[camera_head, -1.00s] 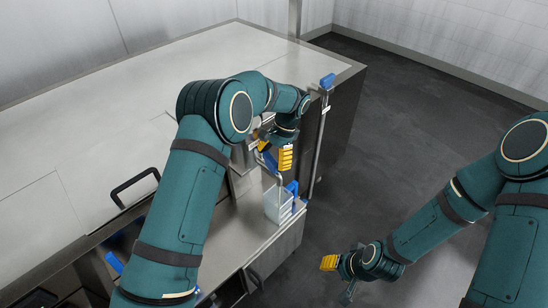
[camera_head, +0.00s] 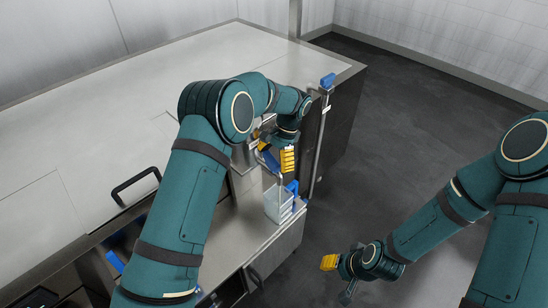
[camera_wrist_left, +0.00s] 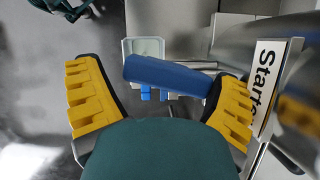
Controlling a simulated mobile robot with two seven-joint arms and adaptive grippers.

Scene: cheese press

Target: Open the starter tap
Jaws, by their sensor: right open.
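The starter tap's blue lever (camera_wrist_left: 168,76) lies across the gap between the left gripper's yellow fingers in the left wrist view. Its right end is close against the right finger; I cannot tell whether they touch. The lever also shows in the head view (camera_head: 268,158), partly hidden by the gripper. A white label reading "Starte" (camera_wrist_left: 264,85) is at the right. My left gripper (camera_wrist_left: 160,73) is open around the lever; it also shows in the head view (camera_head: 286,158). My right gripper (camera_head: 332,263) is open and empty over the floor, away from the counter.
A clear container (camera_head: 277,206) with a blue handle stands on the counter ledge below the left gripper. A metal upright with a blue top (camera_head: 327,81) is at the counter's corner. The large steel counter top (camera_head: 90,110) is bare. The dark floor (camera_head: 420,150) is clear.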

